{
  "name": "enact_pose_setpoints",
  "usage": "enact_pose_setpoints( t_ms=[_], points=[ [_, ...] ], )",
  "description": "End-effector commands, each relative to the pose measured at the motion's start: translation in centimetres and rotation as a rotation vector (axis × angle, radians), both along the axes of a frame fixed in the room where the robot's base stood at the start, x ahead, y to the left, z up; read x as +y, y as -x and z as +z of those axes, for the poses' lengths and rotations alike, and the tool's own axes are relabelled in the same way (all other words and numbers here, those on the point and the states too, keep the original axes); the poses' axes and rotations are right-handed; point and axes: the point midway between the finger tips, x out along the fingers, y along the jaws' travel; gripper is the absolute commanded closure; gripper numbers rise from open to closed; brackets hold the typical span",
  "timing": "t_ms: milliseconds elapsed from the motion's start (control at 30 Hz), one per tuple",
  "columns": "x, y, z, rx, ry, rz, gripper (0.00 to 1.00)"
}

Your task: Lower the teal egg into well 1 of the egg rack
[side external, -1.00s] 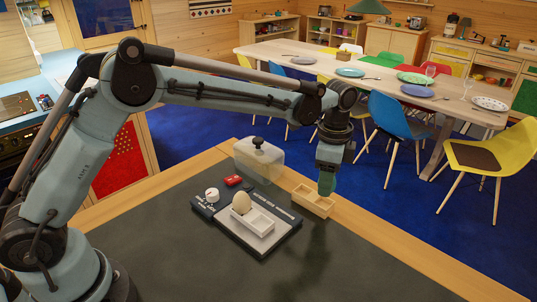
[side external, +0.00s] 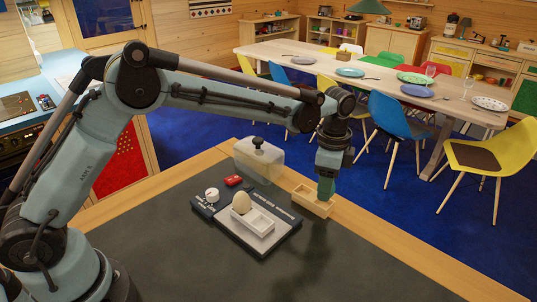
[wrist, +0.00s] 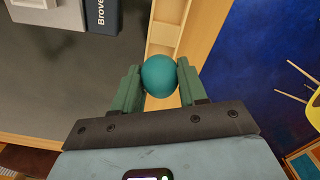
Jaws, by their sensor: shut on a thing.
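The teal egg (wrist: 160,76) sits between the two green fingers of my gripper (wrist: 160,84) in the wrist view, and the fingers are shut on it. In the side external view my gripper (side external: 326,190) points down at the pale wooden tray with compartments (side external: 306,204); the fingers hide the egg there. I cannot tell whether the egg touches the tray. A white rack with square wells (side external: 261,222) sits on a dark base to the left. A beige egg (side external: 241,202) stands in its far-left well.
A clear cover with a black knob (side external: 259,161) stands behind the dark base. A white dial (side external: 212,194) and a red piece (side external: 233,180) are near it. The dark worktop (side external: 180,255) is clear in front. The wooden tray is near the worktop's wooden edge.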

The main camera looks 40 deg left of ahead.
Motion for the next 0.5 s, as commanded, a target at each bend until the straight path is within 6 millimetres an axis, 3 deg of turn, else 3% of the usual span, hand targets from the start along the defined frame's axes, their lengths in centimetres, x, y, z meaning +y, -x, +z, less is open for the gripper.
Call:
enact_pose_setpoints(
  t_ms=[500],
  points=[
    [0.0, 0.02, -0.7, 0.0, 0.0, 0.0, 0.68]
  ],
)
